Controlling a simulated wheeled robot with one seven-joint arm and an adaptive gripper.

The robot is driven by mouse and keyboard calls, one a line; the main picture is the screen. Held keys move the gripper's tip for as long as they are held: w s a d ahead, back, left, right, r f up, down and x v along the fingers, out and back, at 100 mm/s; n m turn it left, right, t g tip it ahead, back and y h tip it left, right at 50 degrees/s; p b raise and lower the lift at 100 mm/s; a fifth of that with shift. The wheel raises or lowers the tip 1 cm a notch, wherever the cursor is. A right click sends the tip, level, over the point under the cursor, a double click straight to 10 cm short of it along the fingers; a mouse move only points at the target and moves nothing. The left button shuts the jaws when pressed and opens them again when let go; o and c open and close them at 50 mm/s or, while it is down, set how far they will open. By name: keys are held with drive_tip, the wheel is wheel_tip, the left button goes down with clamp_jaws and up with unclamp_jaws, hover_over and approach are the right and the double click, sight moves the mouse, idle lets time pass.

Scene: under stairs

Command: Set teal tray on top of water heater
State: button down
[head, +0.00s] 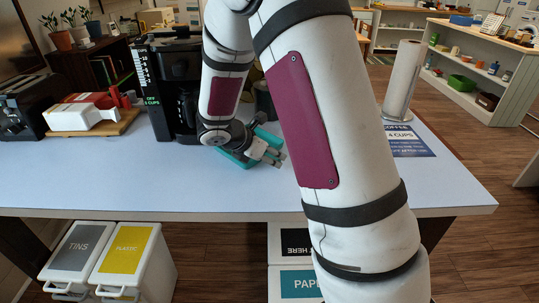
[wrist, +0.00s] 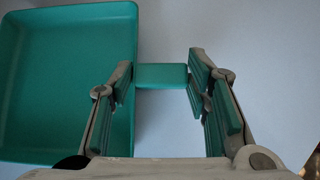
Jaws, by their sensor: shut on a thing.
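The teal tray (head: 233,158) is at the middle of the blue-grey worktop, partly hidden behind my arm. In the wrist view the tray (wrist: 65,75) fills the left side, with a flat teal tab (wrist: 162,76) sticking out from its right side. My gripper (wrist: 160,85) has one finger on each side of this tab and is shut on it. In the head view my gripper (head: 268,153) is at the tray's right end. I cannot tell whether the tray touches the worktop. A tall black appliance with a cup scale (head: 146,85) stands left of the tray and may be the water heater.
The worktop (head: 90,175) is clear at the front left. A paper towel roll (head: 403,80) stands at its right back. A wooden board (head: 112,124) with a red and white item lies at the left. Bins (head: 125,255) stand below the front edge.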

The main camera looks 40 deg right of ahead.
drive_tip(key=c, duration=0.9)
unclamp_jaws()
drive_tip(key=shift+o, duration=0.2)
drive_tip(key=shift+r, duration=0.1)
